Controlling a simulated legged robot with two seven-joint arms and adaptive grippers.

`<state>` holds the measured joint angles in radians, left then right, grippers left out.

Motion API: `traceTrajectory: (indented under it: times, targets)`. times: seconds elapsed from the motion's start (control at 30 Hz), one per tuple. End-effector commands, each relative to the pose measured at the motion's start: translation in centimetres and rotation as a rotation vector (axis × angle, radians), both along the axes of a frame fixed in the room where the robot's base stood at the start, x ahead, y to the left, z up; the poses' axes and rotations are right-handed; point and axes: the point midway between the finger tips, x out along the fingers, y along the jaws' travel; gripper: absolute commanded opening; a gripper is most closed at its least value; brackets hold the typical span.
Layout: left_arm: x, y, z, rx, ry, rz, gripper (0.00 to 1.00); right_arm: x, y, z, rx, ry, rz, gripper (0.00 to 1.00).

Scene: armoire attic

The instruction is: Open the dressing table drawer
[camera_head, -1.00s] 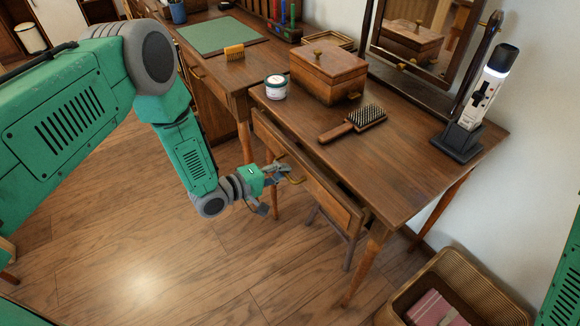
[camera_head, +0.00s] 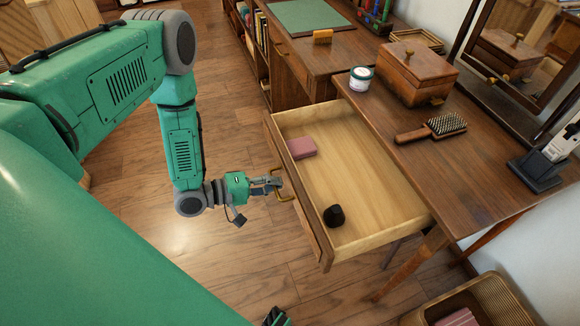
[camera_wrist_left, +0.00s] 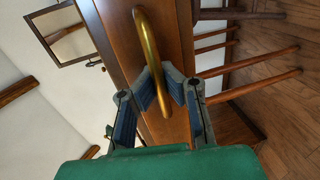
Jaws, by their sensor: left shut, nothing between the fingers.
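The dressing table (camera_head: 490,165) has its drawer (camera_head: 370,185) pulled well out, showing a pale wooden inside. A pink block (camera_head: 302,147) lies near its far front corner and a small black object (camera_head: 334,216) near its near side. The brass handle (camera_head: 285,197) is on the drawer front. My left gripper (camera_head: 274,183) is at this handle. In the left wrist view the fingers (camera_wrist_left: 160,85) are closed together at the brass bar (camera_wrist_left: 152,55), overlapping it; I cannot tell whether they touch it. My right gripper does not show clearly.
On the tabletop are a wooden box (camera_head: 415,75), a white jar (camera_head: 361,78), a hairbrush (camera_head: 435,128), a mirror (camera_head: 510,65) and a lamp in a dark stand (camera_head: 535,170). A desk (camera_head: 335,50) adjoins at the back. A wicker basket (camera_head: 490,290) stands at lower right. Floor left of the drawer is clear.

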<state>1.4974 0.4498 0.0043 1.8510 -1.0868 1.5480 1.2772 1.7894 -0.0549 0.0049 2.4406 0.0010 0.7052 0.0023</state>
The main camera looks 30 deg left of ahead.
Motion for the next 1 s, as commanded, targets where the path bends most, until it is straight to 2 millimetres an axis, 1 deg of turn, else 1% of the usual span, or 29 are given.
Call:
traceTrajectory:
  times: [0.03,0.1,0.5,0.53,0.57,0.6,0.9,1.0]
  targets:
    - [-0.39,0.38,-0.33,0.006,0.01,0.002,0.0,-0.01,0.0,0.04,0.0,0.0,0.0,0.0]
    - [-0.55,0.52,-0.33,0.007,0.01,0.003,0.0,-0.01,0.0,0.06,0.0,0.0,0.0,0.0]
    - [-0.73,0.69,-0.4,0.007,0.01,0.002,0.0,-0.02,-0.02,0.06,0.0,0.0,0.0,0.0]
    - [-0.73,0.69,-0.4,0.007,0.01,0.002,0.06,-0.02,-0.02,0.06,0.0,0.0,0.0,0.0]
    - [-0.73,0.68,-0.38,0.007,0.01,0.002,0.16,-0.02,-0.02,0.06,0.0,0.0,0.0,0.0]
    - [-0.7,0.69,-0.36,0.007,0.008,0.002,0.3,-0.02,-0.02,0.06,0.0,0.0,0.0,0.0]
    - [-0.59,0.68,-0.14,0.006,0.003,0.003,0.3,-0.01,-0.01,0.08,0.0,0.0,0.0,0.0]
    - [-0.93,1.02,-0.06,0.006,0.003,0.005,0.3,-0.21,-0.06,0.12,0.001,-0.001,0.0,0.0]
